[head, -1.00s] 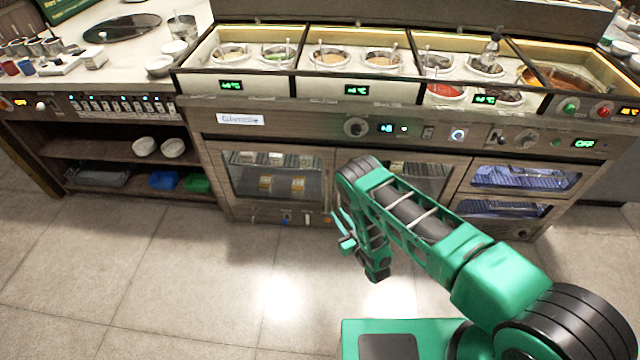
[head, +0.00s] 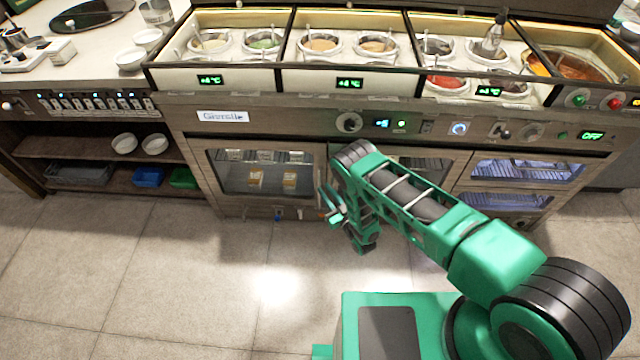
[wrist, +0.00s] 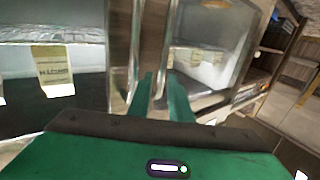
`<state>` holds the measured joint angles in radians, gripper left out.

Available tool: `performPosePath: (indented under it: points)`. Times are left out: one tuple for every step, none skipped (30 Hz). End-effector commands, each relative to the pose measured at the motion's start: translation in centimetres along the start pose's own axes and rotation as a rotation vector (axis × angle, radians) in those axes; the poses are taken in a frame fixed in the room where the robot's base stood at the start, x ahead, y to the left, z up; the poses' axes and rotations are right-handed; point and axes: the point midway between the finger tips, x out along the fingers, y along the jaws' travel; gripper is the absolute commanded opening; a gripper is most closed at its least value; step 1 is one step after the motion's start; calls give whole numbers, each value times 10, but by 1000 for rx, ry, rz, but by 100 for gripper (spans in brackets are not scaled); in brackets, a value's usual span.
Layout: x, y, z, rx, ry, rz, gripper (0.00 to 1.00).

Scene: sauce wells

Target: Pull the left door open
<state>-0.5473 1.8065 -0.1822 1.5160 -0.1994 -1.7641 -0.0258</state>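The left door (head: 235,180) is a glass pane in a wood-coloured frame, low on the counter's front; it looks shut or nearly so in the head view. Packages show behind the glass. My gripper (head: 332,205) is at the door's right edge. My gripper's two green fingers (wrist: 160,98) are apart, either side of an upright metal bar (wrist: 159,55), apparently the handle. Contact with it cannot be made out.
A middle door, partly behind my arm, and two drawers with glass fronts (head: 525,170) are to the right. An open shelf unit (head: 90,150) with white bowls stands at the left. Sauce wells (head: 320,45) line the counter top. The tiled floor (head: 180,270) in front is clear.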

Motion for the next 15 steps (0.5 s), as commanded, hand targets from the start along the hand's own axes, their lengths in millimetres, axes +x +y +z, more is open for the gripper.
performPosePath:
  points:
    - [10,-1,0,1,3,-1,18]
    - [15,-1,-1,0,3,-1,18]
    - [22,-2,-1,0,3,-2,18]
    - [26,-2,-1,0,2,-2,18]
    - [30,-3,0,0,3,-3,18]
    - [35,-3,0,0,1,-3,18]
    - [38,-3,0,0,1,-3,18]
    - [41,-3,0,1,2,-3,18]
    - [44,-4,0,1,1,-3,18]
    - [46,-4,0,1,0,-3,18]
    - [48,-4,0,1,0,-3,18]
    - [49,-4,0,1,0,-3,18]
    - [50,-4,0,1,0,-3,18]
    - [51,-4,0,1,0,-4,18]
    - [51,-4,0,1,0,-4,18]
